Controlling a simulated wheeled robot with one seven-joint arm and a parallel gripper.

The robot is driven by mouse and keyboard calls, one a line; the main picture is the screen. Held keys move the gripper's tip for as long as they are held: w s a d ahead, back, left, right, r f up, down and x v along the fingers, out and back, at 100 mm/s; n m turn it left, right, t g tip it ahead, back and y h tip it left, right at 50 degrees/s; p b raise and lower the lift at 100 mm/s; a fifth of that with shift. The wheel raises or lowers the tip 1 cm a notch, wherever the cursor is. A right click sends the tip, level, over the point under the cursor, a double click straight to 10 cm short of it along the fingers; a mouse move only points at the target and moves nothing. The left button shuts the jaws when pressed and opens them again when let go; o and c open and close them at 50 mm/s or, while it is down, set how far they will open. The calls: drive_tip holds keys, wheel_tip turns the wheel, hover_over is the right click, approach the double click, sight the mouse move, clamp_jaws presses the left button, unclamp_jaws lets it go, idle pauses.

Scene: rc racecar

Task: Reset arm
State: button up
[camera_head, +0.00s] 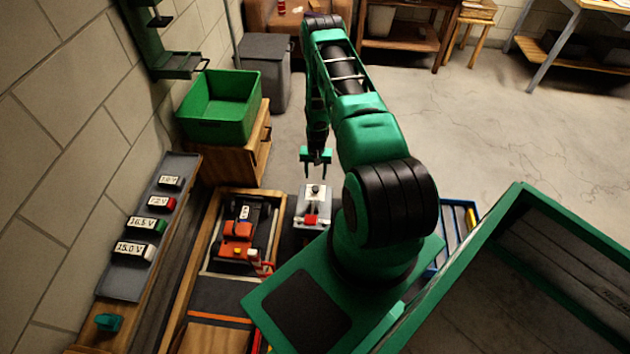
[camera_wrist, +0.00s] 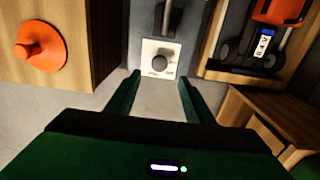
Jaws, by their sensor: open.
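My green arm reaches out over the floor in the head view, bent at its joints. My gripper (camera_head: 316,172) hangs at its end, open and empty. In the wrist view its two fingers (camera_wrist: 158,90) stand apart with nothing between them but grey surface. A white device with a dark knob (camera_head: 313,208) lies just below the gripper in the head view. In the wrist view the device (camera_wrist: 160,58) shows beyond the fingertips, apart from them. An orange and black racecar (camera_head: 238,242) sits in a wooden-framed tray to the left; part of it shows in the wrist view.
A green bin (camera_head: 218,108) stands on a wooden cabinet at the left. A grey rack (camera_head: 134,262) along the wall holds several voltage-labelled packs. An orange knob-like piece (camera_wrist: 42,46) shows in the wrist view. Open concrete floor (camera_head: 480,135) lies at the right.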

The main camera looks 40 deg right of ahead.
drive_tip(key=shift+r, duration=0.7)
drive_tip(key=s+a+r+n+h, duration=0.1)
drive_tip(key=s+r, duration=0.1)
drive_tip(key=r, duration=1.9)
drive_tip(key=s+a+r+n, duration=0.1)
drive_tip(key=s+r, duration=0.1)
drive_tip(key=r, duration=2)
drive_tip(key=s+a+r, duration=0.7)
drive_tip(key=s+r, duration=0.5)
drive_tip(key=r, duration=0.2)
drive_tip(key=s+a+r, duration=0.2)
drive_tip(key=s+a, duration=0.2)
drive_tip(key=s, duration=0.3)
drive_tip(key=s+a+r+n+y, duration=0.1)
drive_tip(key=s+a+r, duration=0.1)
drive_tip(key=s+a, duration=0.2)
drive_tip(key=s, duration=0.3)
drive_tip(key=shift+s+r, duration=0.15)
drive_tip(key=shift+s, duration=0.1)
